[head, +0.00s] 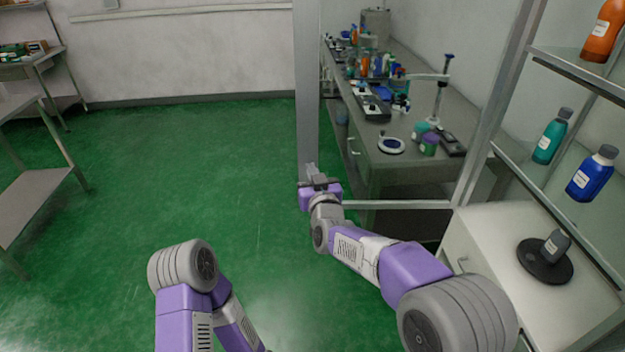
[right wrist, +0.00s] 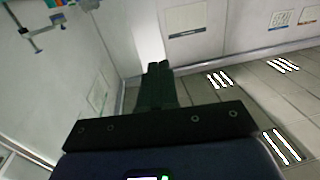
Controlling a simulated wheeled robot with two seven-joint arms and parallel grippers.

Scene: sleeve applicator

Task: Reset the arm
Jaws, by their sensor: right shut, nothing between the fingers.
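My right arm reaches forward in the head view, and its gripper (head: 312,178) is in front of the metal post of the frame, left of the long bench. In the right wrist view the two dark fingers of my right gripper (right wrist: 157,68) lie together with nothing between them. That view looks toward the walls and a ceiling with lights. My left arm shows at the lower left of the head view, folded, and its gripper is out of view.
A grey metal post (head: 306,90) stands close to my right gripper. A long bench (head: 405,165) with bottles and instruments is behind it. Glass shelves with bottles and a white cabinet (head: 500,275) stand at the right. Green floor (head: 190,165) is clear at the left middle.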

